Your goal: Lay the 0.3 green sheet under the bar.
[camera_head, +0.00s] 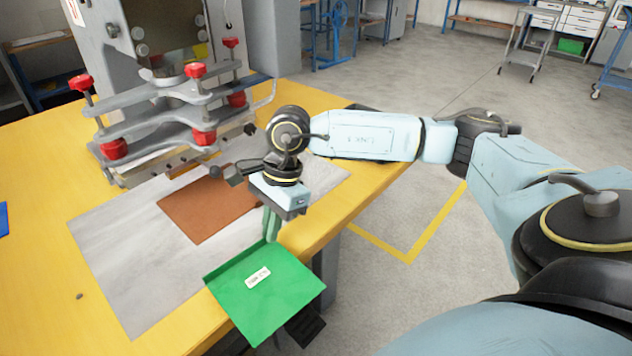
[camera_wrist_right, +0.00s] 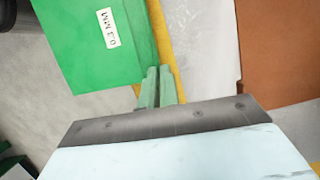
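The green sheet (camera_head: 275,305) has a white label and juts past the table's front edge; it also shows in the wrist view (camera_wrist_right: 85,45). The bar (camera_head: 185,165) is low on the grey press at the back left, well away from the green sheet. My left gripper is not in view.
A brown sheet (camera_head: 205,208) lies on a grey metal-looking plate (camera_head: 125,255) on the yellow table (camera_head: 40,155), near the bar. Red-knobbed clamps (camera_head: 195,71) stick out of the press. A dark object (camera_head: 305,326) is partly hidden below the green sheet.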

